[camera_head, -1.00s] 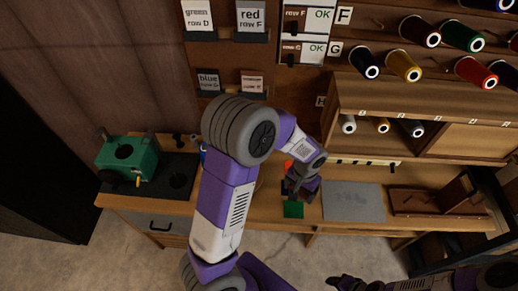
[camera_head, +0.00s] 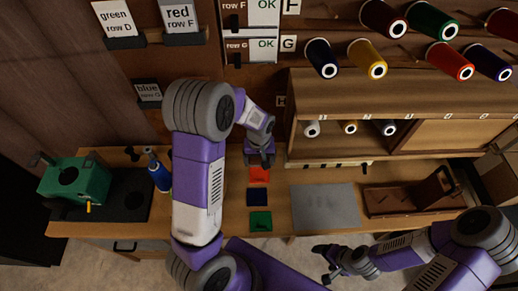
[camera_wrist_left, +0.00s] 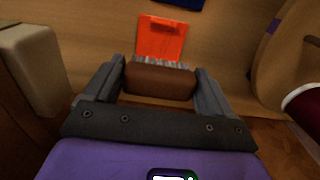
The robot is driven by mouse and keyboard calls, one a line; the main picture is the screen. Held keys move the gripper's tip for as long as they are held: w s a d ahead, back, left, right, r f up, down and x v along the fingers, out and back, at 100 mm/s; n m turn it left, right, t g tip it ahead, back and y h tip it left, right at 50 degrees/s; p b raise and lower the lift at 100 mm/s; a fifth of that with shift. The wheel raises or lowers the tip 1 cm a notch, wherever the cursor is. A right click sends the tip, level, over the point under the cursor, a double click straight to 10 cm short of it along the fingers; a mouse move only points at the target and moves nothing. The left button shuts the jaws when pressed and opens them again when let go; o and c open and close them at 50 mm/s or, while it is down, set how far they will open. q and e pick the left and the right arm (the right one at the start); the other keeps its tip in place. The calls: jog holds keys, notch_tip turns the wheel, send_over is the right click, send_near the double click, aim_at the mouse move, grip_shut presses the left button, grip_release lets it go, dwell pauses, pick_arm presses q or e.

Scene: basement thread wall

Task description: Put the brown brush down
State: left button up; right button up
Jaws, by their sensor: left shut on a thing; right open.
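The brown brush (camera_wrist_left: 160,82) is between the fingers of my left gripper (camera_wrist_left: 160,70) in the left wrist view. Its pale bristles face the orange-red square (camera_wrist_left: 162,38) on the bench. My left gripper (camera_head: 261,158) is shut on the brush. In the head view it hangs over the back of the bench, just behind the orange-red square (camera_head: 259,174). The brush itself is hard to make out there. My right gripper (camera_head: 326,262) is open and empty in front of the bench's front edge.
A dark blue square (camera_head: 257,198) and a green square (camera_head: 260,221) lie in front of the orange-red one. A grey mat (camera_head: 325,208) and a brown wooden tray (camera_head: 412,198) lie to the right. A blue bottle (camera_head: 158,173) and green machine (camera_head: 76,181) stand left.

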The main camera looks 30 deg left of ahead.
pick_arm(q)
jog(key=w+a, duration=0.1)
jog(key=w, duration=0.1)
jog(key=w+a+f, duration=0.1)
jog(key=w+a, duration=0.1)
jog(key=w+a+f, duration=0.1)
jog(key=w, duration=0.2)
jog(key=shift+w+a+f+b, duration=0.1)
jog(key=shift+a+f+b, duration=0.1)
jog(key=shift+b, duration=0.1)
notch_tip(320, 180, down, 4)
jog(key=shift+f+b, duration=0.1)
jog(key=shift+b, duration=0.2)
jog(key=shift+w+a+f, duration=0.1)
jog(key=shift+w+f, duration=0.15)
